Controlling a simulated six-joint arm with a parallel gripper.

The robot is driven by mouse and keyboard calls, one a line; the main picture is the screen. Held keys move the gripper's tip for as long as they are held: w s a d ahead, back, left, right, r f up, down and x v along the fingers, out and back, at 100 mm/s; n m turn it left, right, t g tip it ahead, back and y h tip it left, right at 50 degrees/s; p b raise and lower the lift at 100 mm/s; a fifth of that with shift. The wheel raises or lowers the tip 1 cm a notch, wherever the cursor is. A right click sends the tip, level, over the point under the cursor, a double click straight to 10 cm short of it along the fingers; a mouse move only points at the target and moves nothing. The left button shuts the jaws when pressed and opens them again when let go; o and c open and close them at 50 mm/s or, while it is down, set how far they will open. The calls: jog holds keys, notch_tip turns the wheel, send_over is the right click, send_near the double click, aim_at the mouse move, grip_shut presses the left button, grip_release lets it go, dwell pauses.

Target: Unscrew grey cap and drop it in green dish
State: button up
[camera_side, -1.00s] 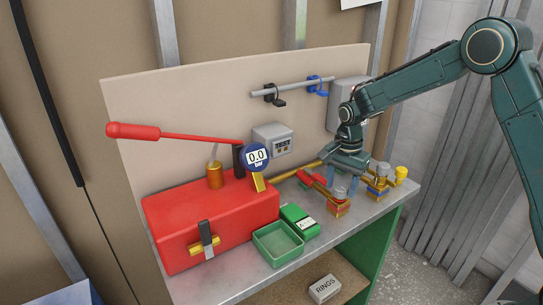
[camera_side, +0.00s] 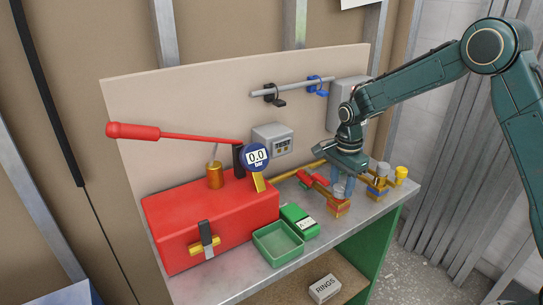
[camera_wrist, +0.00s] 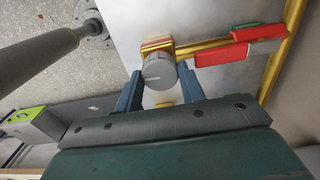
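The grey cap (camera_wrist: 158,72) sits on a brass fitting (camera_wrist: 157,46), with a white line across its top. In the side view the cap (camera_side: 338,191) stands over the fitting at the shelf's front. My gripper (camera_wrist: 160,72) is over it from above, one finger on each side. The fingertips are very close to the cap's sides; I cannot tell whether they touch. In the side view my gripper (camera_side: 344,184) partly hides the fitting. The green dish (camera_side: 278,243) is open and empty, at the shelf's front edge left of the gripper.
A red pump box (camera_side: 212,222) with a long red handle and gauge stands left of the dish. A green case (camera_side: 299,220) lies beside the dish. Red-handled valves (camera_side: 309,178), brass pipes, another grey-topped fitting (camera_side: 382,169) and a yellow cap (camera_side: 401,173) crowd the gripper.

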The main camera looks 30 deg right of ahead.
jog(key=shift+c, duration=0.5)
jog(key=shift+n, duration=1.7)
jog(key=shift+n, duration=1.7)
jog(key=shift+n, duration=1.8)
